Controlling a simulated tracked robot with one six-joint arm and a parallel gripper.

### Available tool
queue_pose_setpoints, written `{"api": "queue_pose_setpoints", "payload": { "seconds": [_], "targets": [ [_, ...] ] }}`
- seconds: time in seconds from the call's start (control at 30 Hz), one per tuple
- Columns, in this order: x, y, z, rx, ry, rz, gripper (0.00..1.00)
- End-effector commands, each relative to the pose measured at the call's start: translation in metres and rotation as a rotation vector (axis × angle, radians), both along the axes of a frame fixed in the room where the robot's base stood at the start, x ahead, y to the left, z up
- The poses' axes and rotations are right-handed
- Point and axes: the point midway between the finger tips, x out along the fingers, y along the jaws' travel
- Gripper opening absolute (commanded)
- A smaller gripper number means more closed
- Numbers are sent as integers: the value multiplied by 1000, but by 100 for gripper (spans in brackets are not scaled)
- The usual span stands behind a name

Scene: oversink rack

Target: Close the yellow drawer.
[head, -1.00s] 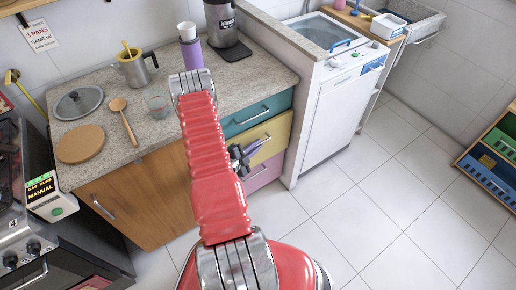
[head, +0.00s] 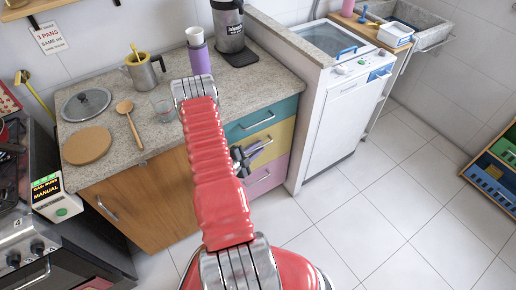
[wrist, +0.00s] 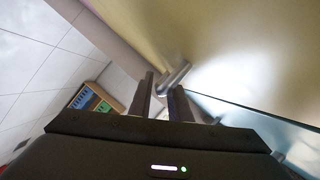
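The yellow drawer (head: 277,134) is the middle drawer of the counter, between a teal drawer above and a pink one below. Its front looks nearly in line with its neighbours in the head view; I cannot tell how far out it is. My gripper (head: 246,158) is in front of its left part, partly hidden by my red arm. In the wrist view the yellow front (wrist: 235,45) fills the upper right, and the metal handle (wrist: 174,76) lies just beyond the fingertips. My gripper (wrist: 162,88) has its two fingers apart with nothing seen held between them.
The teal drawer (head: 250,122) and pink drawer (head: 268,178) are close to my gripper. A white washing machine (head: 342,125) stands to the right. The counter (head: 240,85) holds a cup, pot and jar. The tiled floor (head: 385,210) at right is clear.

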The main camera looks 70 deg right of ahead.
Motion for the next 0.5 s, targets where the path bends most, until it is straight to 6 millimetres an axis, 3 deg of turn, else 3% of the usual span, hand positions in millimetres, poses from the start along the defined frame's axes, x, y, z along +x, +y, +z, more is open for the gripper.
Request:
{"api": "queue_pose_setpoints", "payload": {
  "seconds": [0.5],
  "targets": [
    [27,61,14,2,1,4,17]
  ]
}}
